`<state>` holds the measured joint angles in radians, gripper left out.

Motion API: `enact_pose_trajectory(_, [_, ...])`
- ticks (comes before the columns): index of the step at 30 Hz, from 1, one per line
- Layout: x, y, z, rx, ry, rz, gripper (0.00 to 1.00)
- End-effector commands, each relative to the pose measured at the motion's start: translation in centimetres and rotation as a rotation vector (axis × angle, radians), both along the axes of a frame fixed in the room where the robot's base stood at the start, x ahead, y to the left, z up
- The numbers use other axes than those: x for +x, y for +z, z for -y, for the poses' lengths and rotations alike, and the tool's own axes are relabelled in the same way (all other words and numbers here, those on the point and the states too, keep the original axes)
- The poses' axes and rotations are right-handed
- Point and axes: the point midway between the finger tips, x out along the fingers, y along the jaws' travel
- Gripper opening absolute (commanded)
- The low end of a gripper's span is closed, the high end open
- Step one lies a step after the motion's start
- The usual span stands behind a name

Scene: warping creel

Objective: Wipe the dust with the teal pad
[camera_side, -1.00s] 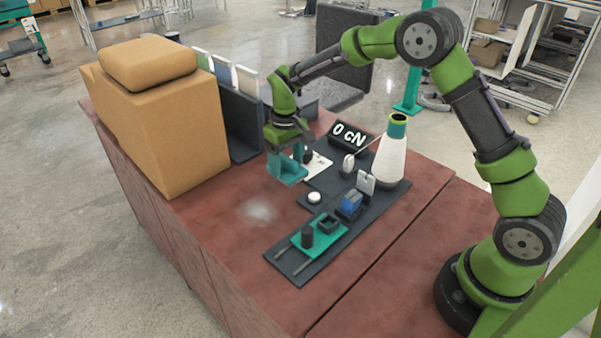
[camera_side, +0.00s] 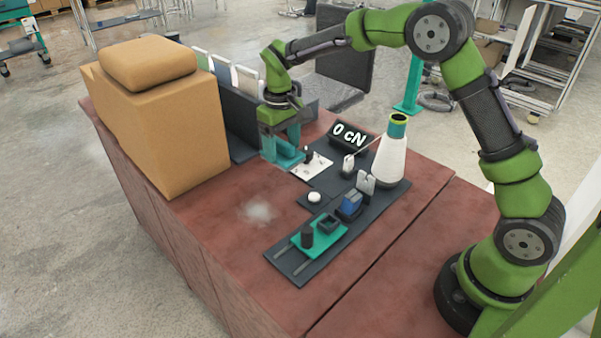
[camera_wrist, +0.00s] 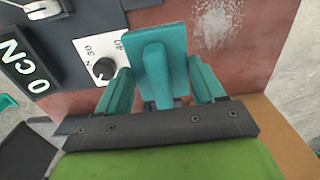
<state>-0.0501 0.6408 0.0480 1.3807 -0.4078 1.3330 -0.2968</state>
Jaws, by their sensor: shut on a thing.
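The teal pad (camera_wrist: 150,42) has an upright grip, and my gripper (camera_wrist: 160,85) is shut on that grip in the wrist view. In the side view my gripper (camera_side: 281,145) holds the pad (camera_side: 288,154) low over the red-brown table, close to the white dial plate. I cannot tell whether the pad touches the surface. The dust (camera_side: 259,212) is a pale grey patch on the bare table, nearer the front than the pad. It also shows as white specks in the wrist view (camera_wrist: 217,20), beside the pad and apart from it.
A cardboard box (camera_side: 165,125) stands at the left. A dark rack with upright cards (camera_side: 222,72) is behind my gripper. The "0 cN" display (camera_side: 348,136), white cone (camera_side: 389,160) and dark base plate (camera_side: 290,264) with teal slide lie to the right. The table (camera_side: 215,235) around the dust is clear.

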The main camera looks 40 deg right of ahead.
Motion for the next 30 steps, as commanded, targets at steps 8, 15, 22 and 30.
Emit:
enact_pose_trajectory(8, [2.6,-2.1,-8.3,-0.005,0.050,-0.003,0.44])
enact_pose_trajectory(15, [3.9,-1.5,-10.1,0.001,-0.018,0.012,0.44])
enact_pose_trajectory(22, [3.8,-2.9,-10.1,0.001,-0.025,0.007,0.44])
enact_pose_trajectory(30, [3.8,-5.4,-10.1,0.001,-0.024,0.007,0.44])
